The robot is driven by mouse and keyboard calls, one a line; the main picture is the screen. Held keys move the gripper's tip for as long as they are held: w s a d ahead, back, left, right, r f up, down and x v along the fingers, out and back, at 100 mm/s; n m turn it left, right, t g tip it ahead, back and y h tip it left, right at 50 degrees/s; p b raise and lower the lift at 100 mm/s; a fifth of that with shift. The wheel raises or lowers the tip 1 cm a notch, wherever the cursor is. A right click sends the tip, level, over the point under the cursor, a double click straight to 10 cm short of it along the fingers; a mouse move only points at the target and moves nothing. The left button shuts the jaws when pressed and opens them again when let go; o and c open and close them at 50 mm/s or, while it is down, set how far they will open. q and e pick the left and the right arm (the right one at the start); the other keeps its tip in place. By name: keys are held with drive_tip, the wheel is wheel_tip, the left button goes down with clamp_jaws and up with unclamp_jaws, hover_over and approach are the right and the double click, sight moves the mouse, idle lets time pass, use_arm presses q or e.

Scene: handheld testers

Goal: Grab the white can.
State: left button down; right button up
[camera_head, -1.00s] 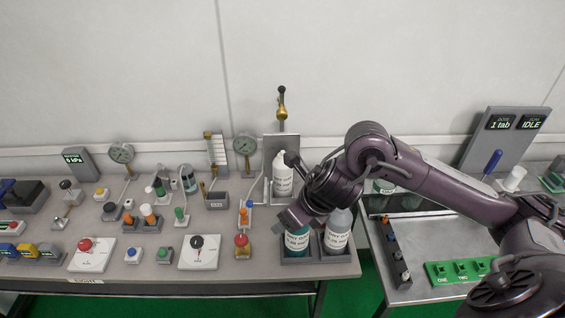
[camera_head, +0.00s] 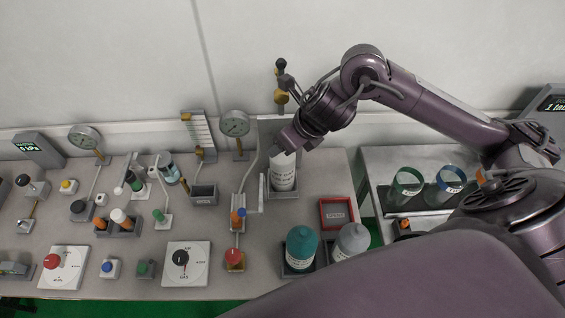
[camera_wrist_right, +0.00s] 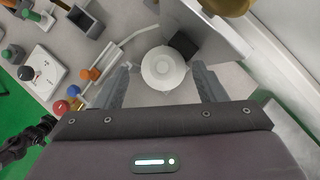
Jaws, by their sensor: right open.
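The white can (camera_head: 283,172) stands upright at the back of the bench, below a brass valve and in front of a grey upright plate. It has dark print on its side. My right gripper (camera_head: 290,143) is over its top, reaching in from the right and hiding part of the top. In the right wrist view the can's round white top (camera_wrist_right: 162,68) lies between the two open fingers of my right gripper (camera_wrist_right: 161,76), with a gap on each side. My left gripper is not identifiable in either view.
A teal-capped bottle (camera_head: 301,247) and a grey-capped bottle (camera_head: 351,241) stand in a rack in front. A red-rimmed tray (camera_head: 337,213) is to the can's right. A gauge (camera_head: 235,124) and a small grey box (camera_head: 204,194) are to its left.

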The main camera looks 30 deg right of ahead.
sight(282, 166)
drive_tip(key=shift+w+a+f, duration=0.1)
drive_tip(key=shift+w+f, duration=0.05)
drive_tip(key=shift+f, duration=0.3)
drive_tip(key=x, duration=0.3)
drive_tip(key=shift+w+f, duration=0.2)
drive_tip(key=shift+f, duration=0.2)
drive_tip(key=shift+w+f, duration=0.2)
drive_tip(key=shift+f, duration=0.15)
drive_tip(key=c, duration=0.7)
use_arm(q)
drive_tip(key=shift+w+d+r, duration=0.1)
drive_tip(key=shift+w+r, duration=0.25)
drive_tip(key=shift+w, duration=0.05)
use_arm(e)
drive_tip(key=c, duration=0.5)
